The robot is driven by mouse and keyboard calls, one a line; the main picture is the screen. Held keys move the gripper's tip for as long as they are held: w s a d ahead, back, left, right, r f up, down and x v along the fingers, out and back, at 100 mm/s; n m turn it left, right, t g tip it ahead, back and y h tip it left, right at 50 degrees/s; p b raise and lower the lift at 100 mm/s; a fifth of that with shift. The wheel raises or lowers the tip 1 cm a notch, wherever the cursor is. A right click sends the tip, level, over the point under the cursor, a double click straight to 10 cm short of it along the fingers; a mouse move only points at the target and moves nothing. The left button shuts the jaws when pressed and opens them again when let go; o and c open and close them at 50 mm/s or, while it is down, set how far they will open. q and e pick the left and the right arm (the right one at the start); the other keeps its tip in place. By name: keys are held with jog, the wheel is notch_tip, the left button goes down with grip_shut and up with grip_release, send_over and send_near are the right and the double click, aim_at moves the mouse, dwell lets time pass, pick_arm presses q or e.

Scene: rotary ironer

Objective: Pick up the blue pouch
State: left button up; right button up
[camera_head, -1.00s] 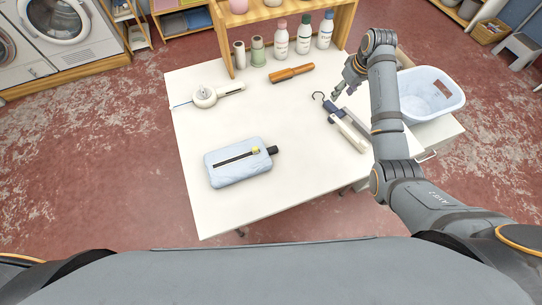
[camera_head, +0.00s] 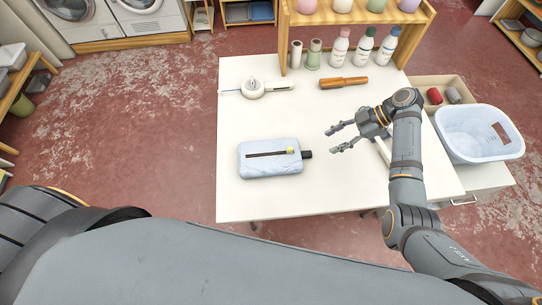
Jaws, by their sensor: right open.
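The blue pouch (camera_head: 268,167) lies flat on the left front part of the white table (camera_head: 315,200). It is pale blue, with a dark zipper across its top and a small yellow and black piece at the zipper's right end. My right gripper (camera_head: 335,141) is open and empty over the table, to the right of the pouch and apart from it. Its fingers point left, toward the pouch. My left gripper is out of view.
A white round-headed tool (camera_head: 254,89) and a wooden-handled roller (camera_head: 343,82) lie behind the pouch. Bottles (camera_head: 363,47) stand by the wooden shelf (camera_head: 285,28) at the back. A light blue basket (camera_head: 479,135) stands at the right. A grey and white object is partly hidden behind my right arm.

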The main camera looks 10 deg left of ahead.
aim_at(309, 153)
jog(key=x, duration=1)
jog(key=shift+a+f, duration=0.1)
jog(key=shift+w, duration=0.1)
grip_shut()
